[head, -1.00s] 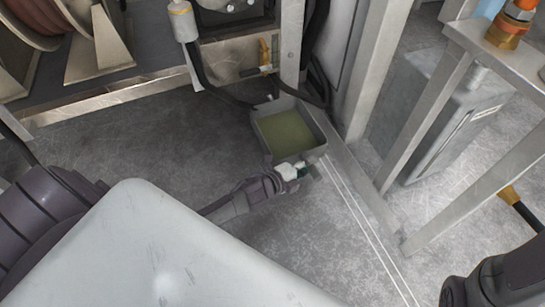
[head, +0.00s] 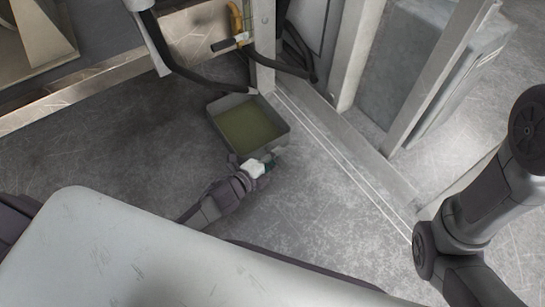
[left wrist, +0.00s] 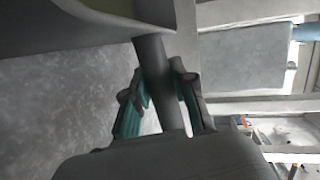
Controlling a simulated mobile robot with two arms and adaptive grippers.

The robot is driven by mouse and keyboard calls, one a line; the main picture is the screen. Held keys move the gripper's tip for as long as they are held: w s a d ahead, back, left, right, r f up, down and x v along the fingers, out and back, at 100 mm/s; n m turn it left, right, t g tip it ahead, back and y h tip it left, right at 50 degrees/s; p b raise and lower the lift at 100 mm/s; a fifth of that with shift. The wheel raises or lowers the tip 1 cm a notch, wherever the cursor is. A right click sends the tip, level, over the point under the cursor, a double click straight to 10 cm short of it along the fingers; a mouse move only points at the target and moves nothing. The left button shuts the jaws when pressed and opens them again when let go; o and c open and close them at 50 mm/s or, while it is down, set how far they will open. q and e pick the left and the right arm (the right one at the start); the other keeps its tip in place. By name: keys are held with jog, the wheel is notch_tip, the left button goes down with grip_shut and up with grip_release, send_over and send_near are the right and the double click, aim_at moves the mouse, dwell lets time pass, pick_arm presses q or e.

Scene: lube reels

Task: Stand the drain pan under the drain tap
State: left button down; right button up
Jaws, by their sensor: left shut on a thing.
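The drain pan (head: 279,120) is a grey square tray with olive-green in its bottom, near the foot of a metal post in the head view. My left gripper (head: 262,166) is shut on the pan's near-side handle; the dark handle bar (left wrist: 154,58) lies between its fingers (left wrist: 162,100) in the left wrist view. The pan looks level; whether it touches the floor I cannot tell. A tap with a yellow lever (head: 236,20), seemingly the drain tap, is beyond the pan, up and slightly left of it in the picture. My right gripper is out of view.
A metal post (head: 263,45) stands just behind the pan. Dark hoses (head: 200,82) hang behind it on both sides. A metal frame (head: 430,80) and grey cabinet stand right. Floor (head: 100,150) to the left is open.

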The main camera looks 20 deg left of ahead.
pick_arm(q)
jog(key=shift+r, duration=0.15)
jog(key=c, duration=1)
grip_release()
jog(key=shift+o, duration=0.2)
jog(key=shift+s, duration=0.1)
jog(key=p+v, duration=0.6)
jog(key=v, duration=0.5)
jog(key=shift+s, duration=0.15)
jog(key=shift+s+a, duration=0.15)
jog(key=shift+s, duration=0.1)
jog(key=shift+s, duration=0.1)
